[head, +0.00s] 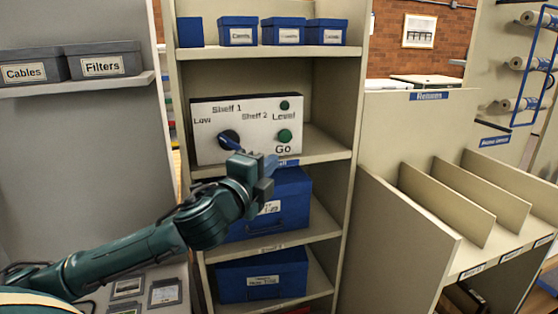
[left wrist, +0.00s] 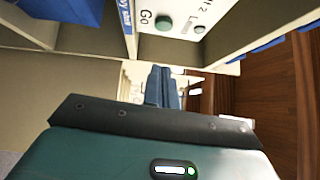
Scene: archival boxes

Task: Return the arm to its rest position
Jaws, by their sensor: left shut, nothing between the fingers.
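My left arm comes in from the left, and its gripper (head: 268,164) is shut and empty in front of the shelf unit, just below the white control panel (head: 262,122). The shut fingers (left wrist: 163,86) also show in the left wrist view, pointing away from the camera. The panel carries a dark dial (head: 228,139), a green Go button (head: 284,136) and a small green Level light (head: 284,105). The gripper's contact with the panel cannot be made out. My right gripper is in neither view.
A blue box (head: 283,205) sits below the panel, partly hidden by my arm, and another blue box (head: 262,277) sits lower. Small blue boxes (head: 238,31) stand above. Grey boxes (head: 104,61) are at left. A beige sorting rack (head: 400,225) stands at right.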

